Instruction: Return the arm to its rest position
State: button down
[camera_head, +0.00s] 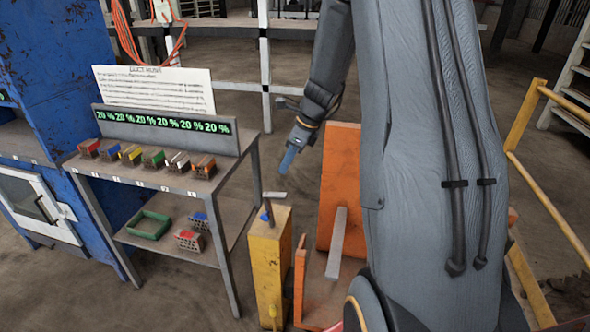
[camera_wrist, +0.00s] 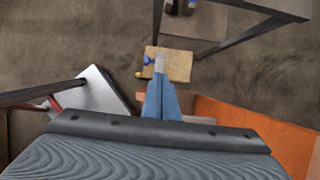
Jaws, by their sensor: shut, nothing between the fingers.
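My arm (camera_head: 420,130) fills the right half of the head view and hides what is behind it. My gripper (camera_head: 288,160) hangs down at the end of the arm, above and right of a yellow post (camera_head: 268,255), apart from it. In the wrist view my gripper (camera_wrist: 160,68) points away from the camera with its blue fingers together and nothing between them. The top of the yellow post (camera_wrist: 178,66) lies below the fingertips there.
A grey table (camera_head: 235,165) at left holds several hollow bricks (camera_head: 130,155) and a display (camera_head: 165,122). Its lower shelf bears a green tray (camera_head: 149,224) and loose bricks (camera_head: 190,240). An orange frame (camera_head: 338,190) stands beside the post. A blue cabinet (camera_head: 70,80) is far left.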

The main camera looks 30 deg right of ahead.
jog(key=s+a+n+g+h+b, duration=0.1)
jog(key=s+a+n+b, duration=0.1)
jog(key=s+a+n, duration=0.4)
jog(key=s+a+f+n+h+b, duration=0.1)
jog(key=s+a+n, duration=0.6)
jog(key=s+n, duration=0.8)
jog(key=n+h+b, duration=0.1)
jog(key=n, duration=0.4)
jog(key=shift+s+a+f+n+g, duration=0.2)
jog(key=shift+f+n+g, duration=0.1)
jog(key=shift+g, duration=0.1)
jog(key=shift+d, duration=0.1)
